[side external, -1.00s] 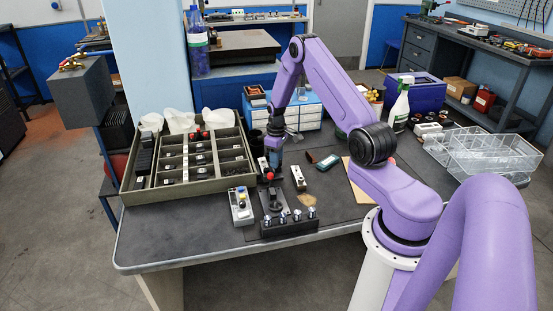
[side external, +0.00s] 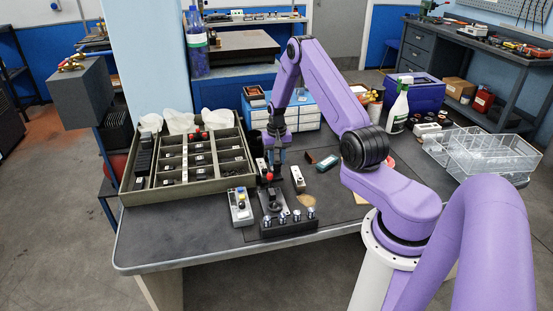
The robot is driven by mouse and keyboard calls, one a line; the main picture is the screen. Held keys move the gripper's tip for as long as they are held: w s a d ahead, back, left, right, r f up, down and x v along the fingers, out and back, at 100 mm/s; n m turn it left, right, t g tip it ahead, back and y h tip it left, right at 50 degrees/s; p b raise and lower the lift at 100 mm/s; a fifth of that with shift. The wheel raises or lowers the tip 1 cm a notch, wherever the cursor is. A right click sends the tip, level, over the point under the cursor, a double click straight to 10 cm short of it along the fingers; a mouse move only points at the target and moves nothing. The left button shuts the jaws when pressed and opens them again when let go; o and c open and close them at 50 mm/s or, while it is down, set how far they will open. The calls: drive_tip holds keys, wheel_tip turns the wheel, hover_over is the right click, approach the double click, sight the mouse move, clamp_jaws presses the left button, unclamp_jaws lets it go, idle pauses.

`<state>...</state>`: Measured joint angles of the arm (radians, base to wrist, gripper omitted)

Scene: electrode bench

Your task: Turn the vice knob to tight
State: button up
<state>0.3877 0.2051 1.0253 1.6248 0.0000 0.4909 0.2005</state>
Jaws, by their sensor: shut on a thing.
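My gripper (side external: 272,173) points down at the front middle of the bench, low over a small dark fixture (side external: 274,205). A red knob (side external: 268,177) shows at its fingertips, and the gripper is shut on it. The fingers are small and dark here and partly hide the knob, so its turn angle cannot be read. The dark fixture, which looks like the vice, stands just in front of the gripper and behind a black block with several shiny round tops (side external: 289,224).
A large divided tray (side external: 133,190) fills the bench's left. A white-topped block (side external: 298,179) and a green device (side external: 328,162) lie to the right. A spray bottle (side external: 398,108) stands farther right.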

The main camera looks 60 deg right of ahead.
drive_tip(key=shift+m, duration=0.9)
drive_tip(key=o, duration=1.1)
drive_tip(key=shift+c, duration=0.2)
drive_tip(key=shift+r, duration=0.1)
wheel_tip(320, 180, up, 17)
drive_tip(key=shift+r, duration=0.15)
